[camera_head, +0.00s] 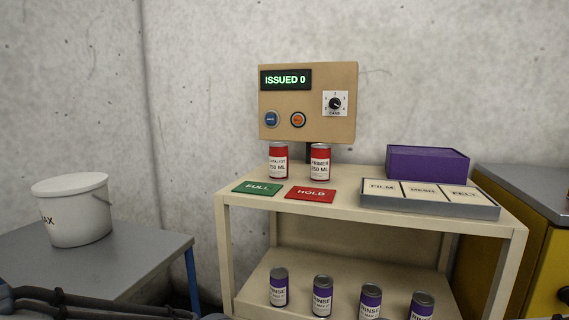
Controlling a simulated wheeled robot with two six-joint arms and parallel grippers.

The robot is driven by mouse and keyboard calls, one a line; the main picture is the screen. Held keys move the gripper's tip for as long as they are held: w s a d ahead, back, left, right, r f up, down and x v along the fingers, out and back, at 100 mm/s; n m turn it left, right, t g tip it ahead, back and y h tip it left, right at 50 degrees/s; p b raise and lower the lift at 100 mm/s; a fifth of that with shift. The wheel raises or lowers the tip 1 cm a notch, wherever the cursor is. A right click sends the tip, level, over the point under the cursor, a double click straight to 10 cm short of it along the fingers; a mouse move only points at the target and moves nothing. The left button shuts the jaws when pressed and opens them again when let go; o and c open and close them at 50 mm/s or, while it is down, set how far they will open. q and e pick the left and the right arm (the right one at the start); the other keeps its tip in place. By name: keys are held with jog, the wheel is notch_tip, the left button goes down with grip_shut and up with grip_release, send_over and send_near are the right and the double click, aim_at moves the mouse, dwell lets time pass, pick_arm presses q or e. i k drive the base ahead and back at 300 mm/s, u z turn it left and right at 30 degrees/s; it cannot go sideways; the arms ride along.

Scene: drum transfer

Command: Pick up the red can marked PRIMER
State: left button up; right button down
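The red can marked PRIMER (320,162) stands upright on the top shelf of the cream cart (345,207), below the control panel. A red can marked CATALYST (278,161) stands upright to its left, with a gap between them. Both labels also read 250 ML. Part of a dark arm of mine (90,305) shows along the lower left edge, far from the cans. Neither of my grippers can be made out in this view.
Green FULL (258,188) and red HOLD (310,195) plates lie before the cans. A labelled grey tray (430,205) and purple box (427,165) stand right. The panel (308,100) reads ISSUED 0. Several RINSE cans (322,296) stand below. A white bucket (75,212) stands left.

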aim_at(321, 153)
jog(key=z, duration=1.8)
jog(key=i, duration=1)
jog(key=u, duration=2.9)
